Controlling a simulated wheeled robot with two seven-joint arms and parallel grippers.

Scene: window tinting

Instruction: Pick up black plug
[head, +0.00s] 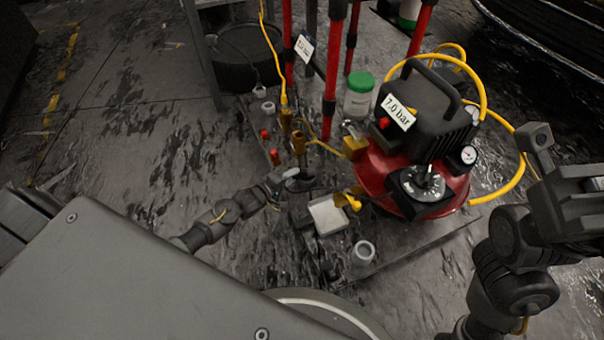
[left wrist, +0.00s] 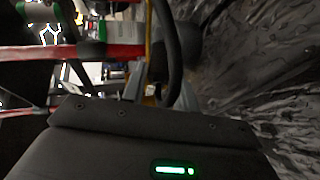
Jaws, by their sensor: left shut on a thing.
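My left gripper (head: 284,181) is beside the front end of the socket strip, near the middle of the head view. It is shut on a small dark thing that looks like the black plug (head: 300,182). The plug is partly hidden by the fingers, and its exact shape is hard to make out.
The socket strip (head: 268,131) has red plugs or switches and a yellow cable. A red and black compressor (head: 415,165) with a yellow hose stands to the right. A green-lidded jar (head: 359,97), a white box (head: 328,215) and a small cup (head: 363,252) are nearby. Red posts (head: 330,85) rise behind.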

